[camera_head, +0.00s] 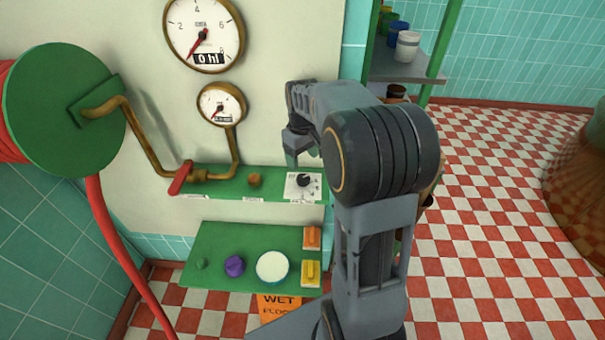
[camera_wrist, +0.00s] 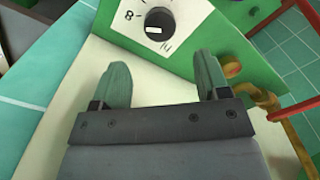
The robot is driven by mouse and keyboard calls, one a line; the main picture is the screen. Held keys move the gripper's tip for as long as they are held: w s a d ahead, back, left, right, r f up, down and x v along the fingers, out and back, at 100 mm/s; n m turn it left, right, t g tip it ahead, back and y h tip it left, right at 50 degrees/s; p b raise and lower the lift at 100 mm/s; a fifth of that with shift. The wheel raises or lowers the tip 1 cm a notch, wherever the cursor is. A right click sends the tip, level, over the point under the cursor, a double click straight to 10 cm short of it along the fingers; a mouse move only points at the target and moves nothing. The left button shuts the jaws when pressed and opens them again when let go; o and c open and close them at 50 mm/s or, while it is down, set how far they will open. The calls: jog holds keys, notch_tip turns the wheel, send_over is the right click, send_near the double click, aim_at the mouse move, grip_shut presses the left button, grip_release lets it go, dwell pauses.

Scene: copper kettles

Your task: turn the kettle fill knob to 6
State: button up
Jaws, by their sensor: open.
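The kettle fill knob (camera_head: 304,180) is a black round knob on a white dial plate (camera_head: 291,191) at the right end of the green shelf. In the head view my gripper (camera_head: 291,160) is just above and left of the knob. The knob's exact setting is unclear.
A brass knob (camera_head: 255,180) and a red-handled valve (camera_head: 181,178) sit left on the same green ledge (camera_head: 225,187). Two gauges (camera_head: 203,35) are on the wall above.

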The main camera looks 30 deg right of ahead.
aim_at(303, 176)
notch_tip(303, 176, down, 7)
jog(key=shift+f, duration=0.15)
dwell(0.4)
jog(key=c, duration=0.9)
